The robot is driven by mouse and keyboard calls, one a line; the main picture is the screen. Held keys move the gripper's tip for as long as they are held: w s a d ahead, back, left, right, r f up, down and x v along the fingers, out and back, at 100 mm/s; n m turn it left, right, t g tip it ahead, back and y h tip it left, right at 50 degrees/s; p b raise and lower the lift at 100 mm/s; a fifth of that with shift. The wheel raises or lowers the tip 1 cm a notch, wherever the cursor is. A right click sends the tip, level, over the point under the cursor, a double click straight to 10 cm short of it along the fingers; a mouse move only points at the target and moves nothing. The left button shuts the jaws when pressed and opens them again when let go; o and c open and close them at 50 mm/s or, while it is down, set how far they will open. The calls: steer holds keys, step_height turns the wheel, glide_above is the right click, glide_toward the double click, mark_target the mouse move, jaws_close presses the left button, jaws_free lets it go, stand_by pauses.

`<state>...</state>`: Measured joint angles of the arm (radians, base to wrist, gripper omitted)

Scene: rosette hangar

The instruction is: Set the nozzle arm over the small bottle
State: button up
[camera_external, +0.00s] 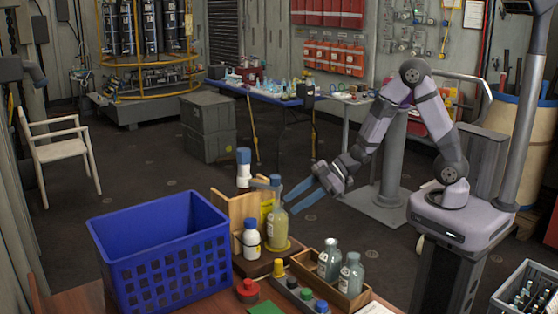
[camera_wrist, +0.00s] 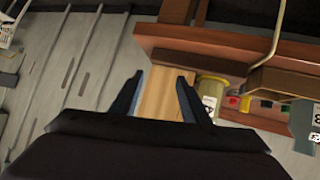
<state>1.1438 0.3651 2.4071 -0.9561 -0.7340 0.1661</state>
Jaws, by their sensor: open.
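The small white bottle (camera_external: 250,240) with a blue cap stands upright on a wooden stand. A larger yellowish bottle (camera_external: 277,222) stands right beside it; a yellowish shape in the wrist view (camera_wrist: 210,92) looks like it. A grey-blue nozzle arm (camera_external: 260,183) appears to reach sideways from a white, blue-topped post (camera_external: 244,170) towards the top of the larger bottle. Whether it touches that bottle is unclear. My gripper (camera_external: 290,204) is open and empty, its blue fingertips just right of the larger bottle. In the wrist view, my gripper (camera_wrist: 160,79) has only a light wooden panel (camera_wrist: 165,95) behind its fingers.
A blue crate (camera_external: 165,255) stands left of the stand. The space right of the stand, under my arm, is open above the floor.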

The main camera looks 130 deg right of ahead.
steer(key=w+a+r+n+t+y, duration=0.2)
steer(key=w+a+r+t, duration=0.2)
steer(key=r, duration=0.2)
steer(key=t+y, duration=0.2)
steer(key=t, duration=0.2)
glide_toward(266, 185)
steer(key=a+r, duration=0.1)
steer(key=r, duration=0.1)
steer(key=shift+a, duration=0.25)
steer(key=shift+w, duration=0.15)
steer(key=w+p, duration=0.3)
steer(key=w, duration=0.8)
steer(key=shift+w+d, duration=0.2)
steer(key=shift+w, duration=0.2)
jaws_close()
